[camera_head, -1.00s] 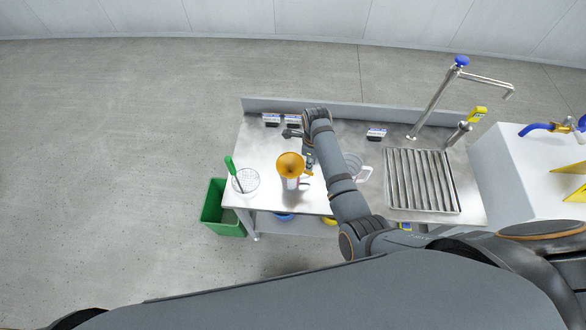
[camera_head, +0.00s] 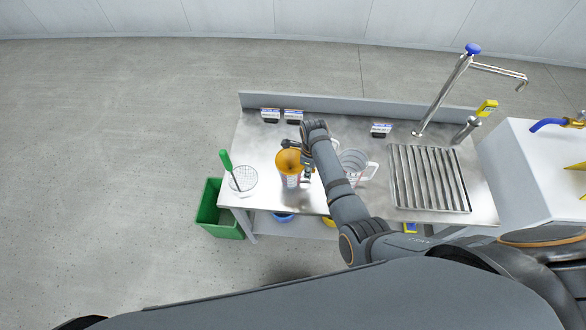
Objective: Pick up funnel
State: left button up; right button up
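The orange funnel (camera_head: 289,161) stands mouth up in a clear measuring jug (camera_head: 293,182) on the left half of the steel bench. My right arm reaches across the bench from the right. My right gripper (camera_head: 304,167) is at the right edge of the funnel, very close to it. The wrist partly covers the gripper, and the fingertips are too small to tell whether they touch or grip the funnel. My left gripper is not in view.
A second clear jug (camera_head: 354,165) stands just right of my arm. A round mesh strainer (camera_head: 244,179) and a green-handled tool (camera_head: 228,163) are to the left. A drain grate (camera_head: 429,178) and a tall tap (camera_head: 443,95) are to the right. A green bin (camera_head: 219,213) stands on the floor.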

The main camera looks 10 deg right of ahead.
jog(key=shift+s+r, duration=0.1)
jog(key=shift+r, duration=0.05)
grip_shut()
